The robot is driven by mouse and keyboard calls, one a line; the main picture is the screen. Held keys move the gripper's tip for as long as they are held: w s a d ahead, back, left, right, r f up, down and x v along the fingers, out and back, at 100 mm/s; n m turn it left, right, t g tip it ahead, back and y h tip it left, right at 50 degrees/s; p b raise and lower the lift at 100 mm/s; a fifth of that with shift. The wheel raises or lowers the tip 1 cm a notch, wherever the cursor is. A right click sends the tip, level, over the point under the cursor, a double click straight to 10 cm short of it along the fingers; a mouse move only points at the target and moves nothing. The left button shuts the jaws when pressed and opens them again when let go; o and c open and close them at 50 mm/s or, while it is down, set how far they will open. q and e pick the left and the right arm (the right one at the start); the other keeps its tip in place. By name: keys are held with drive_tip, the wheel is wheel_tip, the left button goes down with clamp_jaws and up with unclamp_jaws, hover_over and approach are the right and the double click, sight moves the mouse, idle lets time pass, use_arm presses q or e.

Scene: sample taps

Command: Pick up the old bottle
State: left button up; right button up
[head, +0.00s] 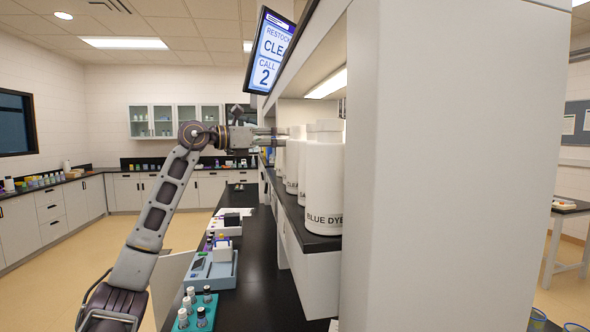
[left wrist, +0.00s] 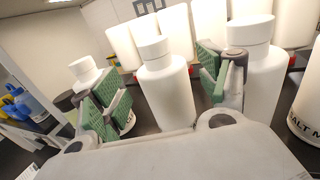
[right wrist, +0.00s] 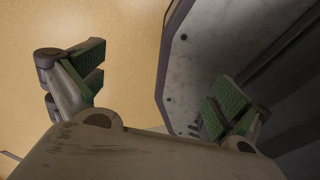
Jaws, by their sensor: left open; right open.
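White capped bottles stand in a row on the shelf; the nearest one (head: 323,180) reads "BLUE DYE" in the head view. My left gripper (head: 278,136) reaches in at the shelf from the left. In the left wrist view, one white bottle (left wrist: 167,92) stands upright between the open fingers of the left gripper (left wrist: 163,76), with gaps on both sides. Other white bottles stand beside and behind it. I cannot tell which bottle is the old one; most labels are hidden. My right gripper (right wrist: 156,88) is open and empty, seen only in the right wrist view, above the floor.
The shelf (head: 318,240) stands over a black counter (head: 262,290). On it are a teal rack of small bottles (head: 196,318) and a blue-grey device (head: 212,270). A tall white panel (head: 455,170) closes the near end. A screen (head: 271,50) hangs above. Blue bottles (left wrist: 32,103) show at left.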

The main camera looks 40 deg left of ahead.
sight(291, 137)
use_arm(q)
drive_tip(key=p+x, duration=0.1)
drive_tip(key=x, duration=0.2)
drive_tip(key=shift+a+r+p, duration=0.1)
drive_tip(key=shift+r+p, duration=0.05)
drive_tip(key=shift+p, duration=0.25)
drive_tip(key=shift+w, duration=0.4)
drive_tip(key=shift+w+d+p, duration=0.2)
drive_tip(key=shift+w+p, duration=0.05)
drive_tip(key=shift+p, duration=0.05)
drive_tip(key=shift+w+d, duration=0.1)
drive_tip(key=shift+w, duration=0.15)
use_arm(e)
drive_tip(key=shift+s+a+r, duration=0.15)
drive_tip(key=shift+a+r, duration=0.1)
drive_tip(key=shift+r, duration=0.45)
drive_tip(key=shift+s+a+r, duration=0.15)
drive_tip(key=shift+a+r, duration=0.05)
drive_tip(key=shift+r, duration=0.45)
use_arm(q)
drive_tip(key=c, duration=0.9)
clamp_jaws()
use_arm(e)
drive_tip(key=shift+a, duration=0.45)
